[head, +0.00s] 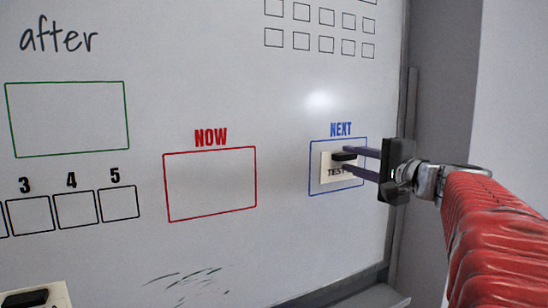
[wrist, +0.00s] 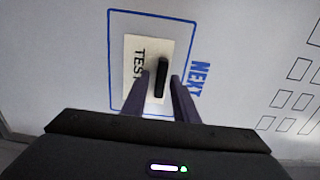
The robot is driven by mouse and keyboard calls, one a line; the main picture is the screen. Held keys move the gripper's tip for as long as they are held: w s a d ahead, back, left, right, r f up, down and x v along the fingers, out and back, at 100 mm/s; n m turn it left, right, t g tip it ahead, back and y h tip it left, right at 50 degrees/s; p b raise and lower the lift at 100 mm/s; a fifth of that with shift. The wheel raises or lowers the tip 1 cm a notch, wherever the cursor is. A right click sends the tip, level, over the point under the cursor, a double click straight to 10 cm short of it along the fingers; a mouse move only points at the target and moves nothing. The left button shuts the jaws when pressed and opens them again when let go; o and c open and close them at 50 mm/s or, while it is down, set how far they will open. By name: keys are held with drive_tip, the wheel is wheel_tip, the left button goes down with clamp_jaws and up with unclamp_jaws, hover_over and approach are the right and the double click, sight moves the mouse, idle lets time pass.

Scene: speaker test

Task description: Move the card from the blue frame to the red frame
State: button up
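The white card (head: 328,163) with the printed letters "TEST" is on the whiteboard inside the blue frame (head: 311,180) labelled NEXT. A black handle (head: 344,155) stands out from the card. My gripper (head: 352,160) reaches in from the right in the head view, its two purple fingers at the card. In the wrist view the card (wrist: 137,52) lies past the fingertips, and the fingers (wrist: 161,77) stand open on either side of the black handle, with small gaps visible. The fingers hide part of the card. The red frame (head: 210,184) labelled NOW is empty, left of the blue frame.
The whiteboard (head: 290,250) also bears an empty green frame (head: 68,156) and rows of small squares. Another card with a black handle (head: 25,298) is at the bottom left. The board's right edge and a grey wall lie beside my arm. The board between the frames is clear.

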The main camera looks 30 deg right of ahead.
clamp_jaws()
idle(1.0)
